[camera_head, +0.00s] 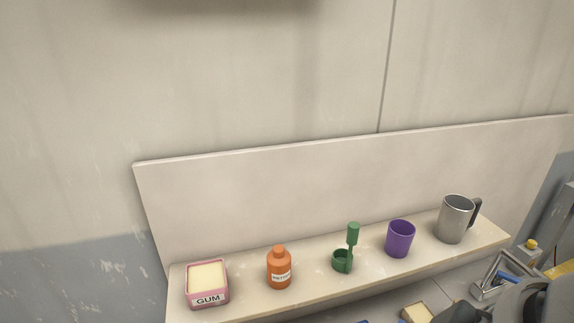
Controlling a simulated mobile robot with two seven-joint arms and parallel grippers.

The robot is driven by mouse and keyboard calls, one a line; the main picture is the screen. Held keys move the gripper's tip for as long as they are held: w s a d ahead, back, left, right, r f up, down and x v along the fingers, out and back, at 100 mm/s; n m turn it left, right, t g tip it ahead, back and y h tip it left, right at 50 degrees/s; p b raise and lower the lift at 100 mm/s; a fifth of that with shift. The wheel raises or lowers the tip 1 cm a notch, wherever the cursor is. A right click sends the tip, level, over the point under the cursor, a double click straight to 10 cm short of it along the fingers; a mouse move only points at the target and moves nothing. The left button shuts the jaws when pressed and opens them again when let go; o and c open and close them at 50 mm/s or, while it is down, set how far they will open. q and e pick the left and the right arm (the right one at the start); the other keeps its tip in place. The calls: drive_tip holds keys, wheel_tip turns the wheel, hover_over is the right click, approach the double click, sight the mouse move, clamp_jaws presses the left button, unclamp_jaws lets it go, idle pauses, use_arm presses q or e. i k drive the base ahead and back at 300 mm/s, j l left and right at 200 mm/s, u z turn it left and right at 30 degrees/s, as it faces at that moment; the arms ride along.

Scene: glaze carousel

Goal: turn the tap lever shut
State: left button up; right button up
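I cannot make out a tap or its lever in the head view. Neither gripper can be made out. Dark grey rounded parts show at the bottom right corner, cut off by the frame edge, and I cannot tell what they belong to.
A pale shelf (320,285) holds a pink GUM box (207,299), an orange bottle (279,270), a green holder with an upright piece (343,261), a purple cup (400,239) and a metal mug (454,220). A metal frame (490,283) and a small yellow knob (531,244) lie right.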

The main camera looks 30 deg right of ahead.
sight(500, 275)
drive_tip(key=i+l+z, duration=0.1)
drive_tip(key=z, duration=2.6)
drive_tip(key=j, duration=0.1)
